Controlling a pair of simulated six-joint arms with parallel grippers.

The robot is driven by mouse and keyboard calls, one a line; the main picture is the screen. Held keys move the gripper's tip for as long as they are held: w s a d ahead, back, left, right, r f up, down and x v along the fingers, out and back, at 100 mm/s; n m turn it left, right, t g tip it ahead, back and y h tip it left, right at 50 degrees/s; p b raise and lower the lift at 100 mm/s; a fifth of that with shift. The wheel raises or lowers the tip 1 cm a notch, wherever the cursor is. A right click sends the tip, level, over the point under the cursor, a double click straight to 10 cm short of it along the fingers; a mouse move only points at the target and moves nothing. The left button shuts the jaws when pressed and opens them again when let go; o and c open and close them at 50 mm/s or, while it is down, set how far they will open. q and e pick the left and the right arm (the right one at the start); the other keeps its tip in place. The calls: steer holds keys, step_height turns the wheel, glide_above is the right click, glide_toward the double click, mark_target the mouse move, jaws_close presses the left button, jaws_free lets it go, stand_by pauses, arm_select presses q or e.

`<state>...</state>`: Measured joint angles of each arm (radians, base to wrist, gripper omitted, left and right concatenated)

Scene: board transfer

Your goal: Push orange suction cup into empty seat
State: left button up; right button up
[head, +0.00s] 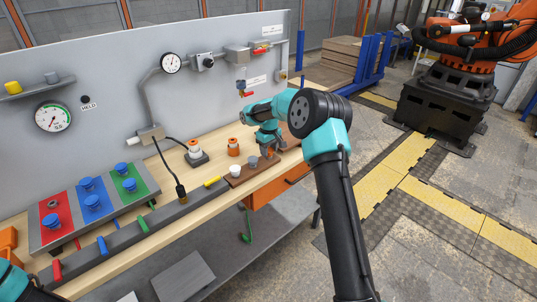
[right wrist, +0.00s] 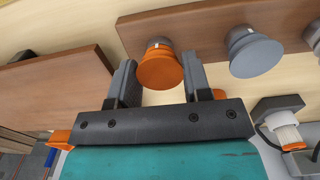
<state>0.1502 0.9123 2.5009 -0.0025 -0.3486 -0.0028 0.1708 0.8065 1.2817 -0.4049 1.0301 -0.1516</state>
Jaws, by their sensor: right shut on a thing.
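The orange suction cup (right wrist: 160,70) is between the two fingers of my right gripper (right wrist: 159,78), which is shut on it. In the head view my right gripper (head: 267,146) is low over the near wooden board (head: 236,181) and largely covers the orange cup. A grey cup (right wrist: 252,54) stands on this board (right wrist: 205,30) beside the orange one; a white cup (head: 235,170) stands beyond it. The orange cup's stem meets the board in the picture; I cannot tell whether it is seated. No empty seat shows clearly. Only a bit of my left arm shows at the lower left corner.
A second wooden board (right wrist: 55,85) lies to the left in the wrist view. In the head view an orange-and-white fitting (head: 195,150) and an orange one (head: 233,147) stand behind. The grey panel (head: 110,110) backs the bench.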

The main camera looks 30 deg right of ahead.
steer(key=shift+r, duration=1.1)
steer(key=shift+r, duration=2.15)
